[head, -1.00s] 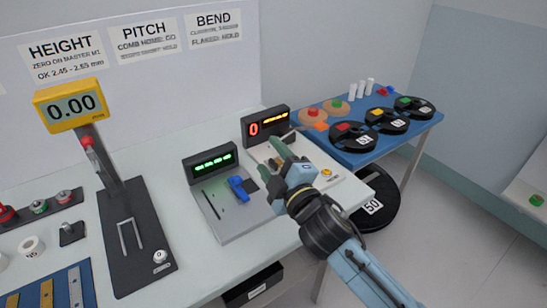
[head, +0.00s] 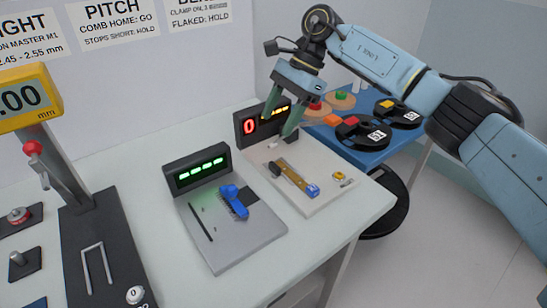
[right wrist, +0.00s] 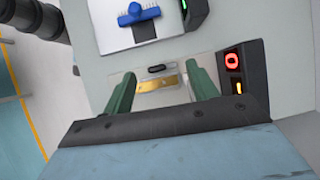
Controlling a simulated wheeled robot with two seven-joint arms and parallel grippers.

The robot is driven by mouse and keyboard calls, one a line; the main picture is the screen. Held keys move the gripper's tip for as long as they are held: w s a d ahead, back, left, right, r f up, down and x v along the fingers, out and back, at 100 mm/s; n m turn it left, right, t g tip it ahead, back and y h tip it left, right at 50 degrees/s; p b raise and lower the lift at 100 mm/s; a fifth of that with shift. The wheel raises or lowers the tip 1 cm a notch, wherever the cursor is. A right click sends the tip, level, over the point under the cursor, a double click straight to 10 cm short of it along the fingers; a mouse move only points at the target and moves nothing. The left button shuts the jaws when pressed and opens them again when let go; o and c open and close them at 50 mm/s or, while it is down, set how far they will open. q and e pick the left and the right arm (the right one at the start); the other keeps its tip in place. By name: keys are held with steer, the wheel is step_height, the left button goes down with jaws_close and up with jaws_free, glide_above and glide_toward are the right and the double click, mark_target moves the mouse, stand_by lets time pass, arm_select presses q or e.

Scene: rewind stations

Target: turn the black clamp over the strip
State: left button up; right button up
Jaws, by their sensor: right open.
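The black clamp (head: 276,170) is a small dark piece on the pale plate of the bend station, at the end of the gold strip (head: 294,177). The strip lies flat, with a blue part at its near end. In the right wrist view the clamp (right wrist: 156,70) lies across beside the strip (right wrist: 158,83). My right gripper (head: 278,127) is open and empty, pointing down above the back of this station. In the right wrist view its fingers (right wrist: 160,74) frame the clamp and strip, apart from both. My left gripper is out of view.
A display with a red zero (head: 260,122) stands behind the station, close to my right fingers. A grey station with a blue comb (head: 234,201) is to the left. A blue table (head: 350,154) with black reels is at the back right. The white table front is clear.

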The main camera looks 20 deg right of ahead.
mark_target(275, 164)
steer(key=shift+h, duration=0.7)
steer(key=f, duration=0.3)
steer(key=s+f+b, duration=0.1)
steer(key=f, duration=0.3)
steer(key=a+f+b, duration=0.1)
steer(key=f, duration=0.3)
steer(key=shift+s+f, duration=0.1)
steer(key=shift+s, duration=0.1)
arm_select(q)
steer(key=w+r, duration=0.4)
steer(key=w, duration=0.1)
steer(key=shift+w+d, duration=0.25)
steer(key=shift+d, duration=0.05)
arm_select(e)
steer(key=c, duration=1)
